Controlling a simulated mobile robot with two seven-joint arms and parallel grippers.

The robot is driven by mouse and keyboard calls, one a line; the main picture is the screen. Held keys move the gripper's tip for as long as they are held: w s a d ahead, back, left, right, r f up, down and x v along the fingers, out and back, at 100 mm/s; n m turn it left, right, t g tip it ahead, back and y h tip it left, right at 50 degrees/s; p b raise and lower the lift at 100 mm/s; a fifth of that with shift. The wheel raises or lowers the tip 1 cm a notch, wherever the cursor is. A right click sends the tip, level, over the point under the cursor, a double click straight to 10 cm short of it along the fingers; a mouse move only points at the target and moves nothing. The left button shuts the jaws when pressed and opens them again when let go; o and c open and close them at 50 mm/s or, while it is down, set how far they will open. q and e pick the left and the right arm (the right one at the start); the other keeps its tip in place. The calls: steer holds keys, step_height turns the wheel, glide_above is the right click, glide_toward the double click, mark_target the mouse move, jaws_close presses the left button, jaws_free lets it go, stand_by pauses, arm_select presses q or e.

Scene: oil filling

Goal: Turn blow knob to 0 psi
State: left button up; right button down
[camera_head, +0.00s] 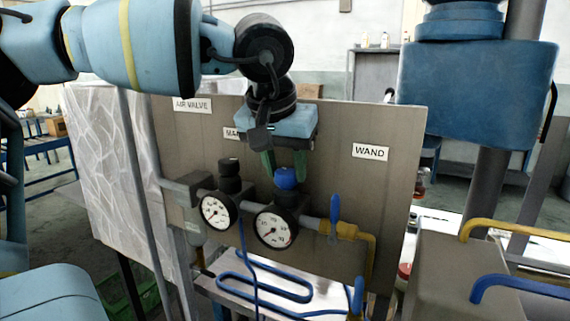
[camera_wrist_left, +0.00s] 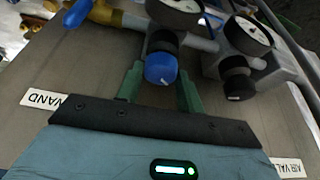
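A blue knob (camera_head: 286,178) sits on top of the right pressure gauge (camera_head: 275,229) on the grey panel. A black knob (camera_head: 229,167) sits above the left gauge (camera_head: 216,211). My left gripper (camera_head: 285,166) comes down from above with its green fingers on either side of the blue knob. In the left wrist view the gripper (camera_wrist_left: 160,88) is open, and the blue knob (camera_wrist_left: 161,68) is between the fingertips, with a gap visible at the right finger. Contact at the left finger cannot be told. The needle readings are too small to read. My right gripper is not in view.
The panel (camera_head: 345,205) carries AIR VALVE (camera_head: 192,105) and WAND (camera_head: 370,152) labels; a third label is partly covered by my gripper. A blue lever (camera_head: 334,215) stands right of the gauges. Blue tubing (camera_head: 275,280) hangs below. A blue machine (camera_head: 478,95) stands at right.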

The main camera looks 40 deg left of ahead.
arm_select(q)
steer(key=c, duration=0.4)
steer(key=shift+o, duration=0.2)
steer(key=shift+w+f+n+y+b, duration=0.1)
steer(key=shift+n+y+b, duration=0.4)
steer(key=shift+n, duration=0.5)
steer(key=n+g+b, duration=0.1)
steer(key=n, duration=0.1)
steer(key=shift+d+n+y, duration=0.1)
steer(key=shift+n+y, duration=0.2)
steer(key=shift+n+y+b, duration=0.3)
steer(key=shift+n+b, duration=0.05)
steer(key=shift+n, duration=0.55)
steer(key=n+g, duration=0.1)
steer(key=n, duration=0.3)
steer(key=shift+w+d+g+y+b, duration=0.1)
steer(key=shift+g+y+b, duration=0.2)
steer(key=shift+g+b, duration=0.1)
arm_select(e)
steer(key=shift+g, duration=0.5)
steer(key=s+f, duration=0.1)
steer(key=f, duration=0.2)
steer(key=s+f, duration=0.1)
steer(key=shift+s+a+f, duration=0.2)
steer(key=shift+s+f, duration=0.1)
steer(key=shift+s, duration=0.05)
arm_select(q)
steer(key=shift+n, duration=0.4)
